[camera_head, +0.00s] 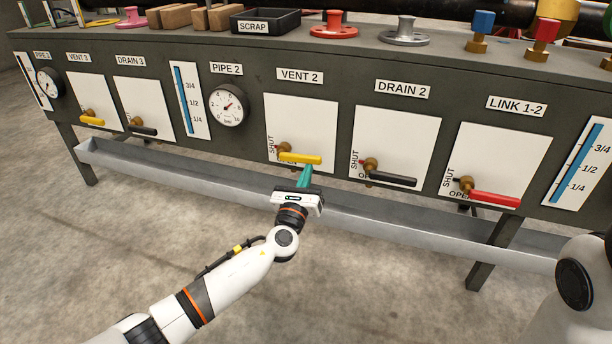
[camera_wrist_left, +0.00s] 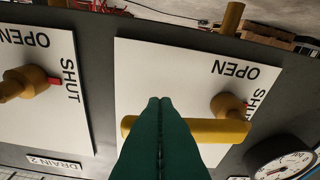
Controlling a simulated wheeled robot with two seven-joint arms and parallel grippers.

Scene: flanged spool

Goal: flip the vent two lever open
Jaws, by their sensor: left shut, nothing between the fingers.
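The vent two lever (camera_head: 300,158) is a yellow handle on a brass valve, mounted on a white plate (camera_head: 318,116) under the VENT 2 label. Its handle lies roughly level, pointing right from the pivot. In the left wrist view, which is upside down, the lever (camera_wrist_left: 218,130) runs across behind my fingers, with SHUT and OPEN printed near its pivot. My left gripper (camera_head: 305,172) is shut and empty, its green fingertips just below and in front of the handle. I cannot tell whether they touch it. My right gripper is out of view.
The black DRAIN 2 lever (camera_head: 393,179) and red LINK 1-2 lever (camera_head: 494,198) are to the right. A grey trough (camera_head: 390,222) runs below the panel, under my left gripper. The pipe 2 gauge (camera_head: 228,106) is left of the plate.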

